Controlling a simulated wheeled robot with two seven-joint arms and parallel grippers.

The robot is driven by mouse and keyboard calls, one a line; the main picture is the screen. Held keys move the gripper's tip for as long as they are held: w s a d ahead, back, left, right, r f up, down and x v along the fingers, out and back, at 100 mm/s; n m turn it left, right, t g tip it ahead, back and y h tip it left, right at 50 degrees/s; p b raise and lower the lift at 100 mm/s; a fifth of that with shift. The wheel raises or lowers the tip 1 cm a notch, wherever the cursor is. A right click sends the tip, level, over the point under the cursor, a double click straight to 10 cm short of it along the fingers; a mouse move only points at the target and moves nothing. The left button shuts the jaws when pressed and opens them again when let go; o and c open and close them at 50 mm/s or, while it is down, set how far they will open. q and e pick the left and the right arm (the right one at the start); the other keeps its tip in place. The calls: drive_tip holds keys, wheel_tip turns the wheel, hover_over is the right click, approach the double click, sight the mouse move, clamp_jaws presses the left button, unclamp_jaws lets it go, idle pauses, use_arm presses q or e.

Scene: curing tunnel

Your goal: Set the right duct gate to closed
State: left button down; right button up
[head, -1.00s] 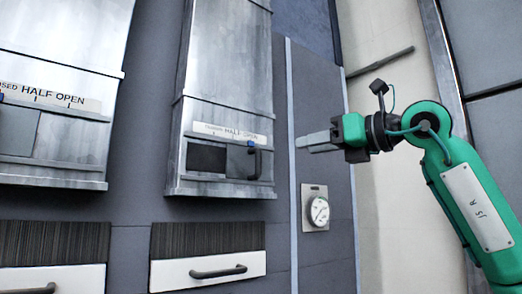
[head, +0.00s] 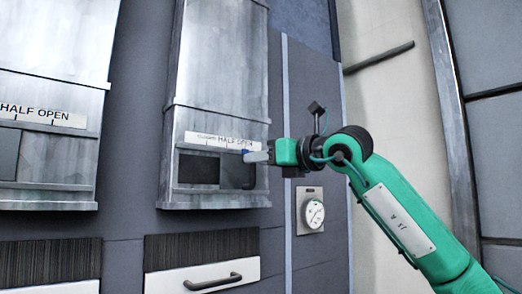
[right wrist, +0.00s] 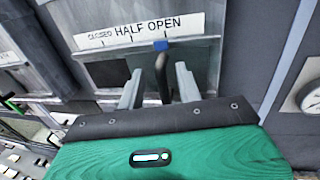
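The right duct gate (head: 233,174) is a grey sliding plate at the right of a slot in the metal duct, with a dark opening to its left. Its dark upright handle (right wrist: 161,78) shows in the right wrist view, and its blue pointer (right wrist: 161,45) is at the OPEN end of the label strip (right wrist: 140,32). My right gripper (head: 250,157) is at the handle. In the wrist view its two pale fingers (right wrist: 159,88) are apart, one on each side of the handle, with visible gaps. My left gripper is not in view.
A second metal duct with its own gate (head: 55,147) is at the left. A drawer with a dark handle (head: 212,282) is below the right duct. A round gauge (head: 315,214) is on the wall to the right.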

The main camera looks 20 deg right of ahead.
sight(221, 155)
drive_tip(key=shift+w+a, duration=0.15)
drive_tip(key=shift+w, duration=0.1)
clamp_jaws()
drive_tip(key=s+a+b, duration=0.1)
drive_tip(key=a, duration=0.2)
drive_tip(key=s+a+b, duration=0.1)
drive_tip(key=a+b, duration=0.1)
drive_tip(key=a, duration=0.1)
drive_tip(key=s+a+b, duration=0.1)
drive_tip(key=a, duration=0.2)
drive_tip(key=shift+s+f+b, duration=0.15)
drive_tip(key=shift+b, duration=0.25)
drive_tip(key=shift+c, duration=1)
unclamp_jaws()
drive_tip(key=shift+a, duration=0.1)
drive_tip(key=shift+o, duration=1)
drive_tip(key=shift+s+a, duration=0.1)
drive_tip(key=shift+a, duration=0.1)
drive_tip(key=shift+d, duration=0.1)
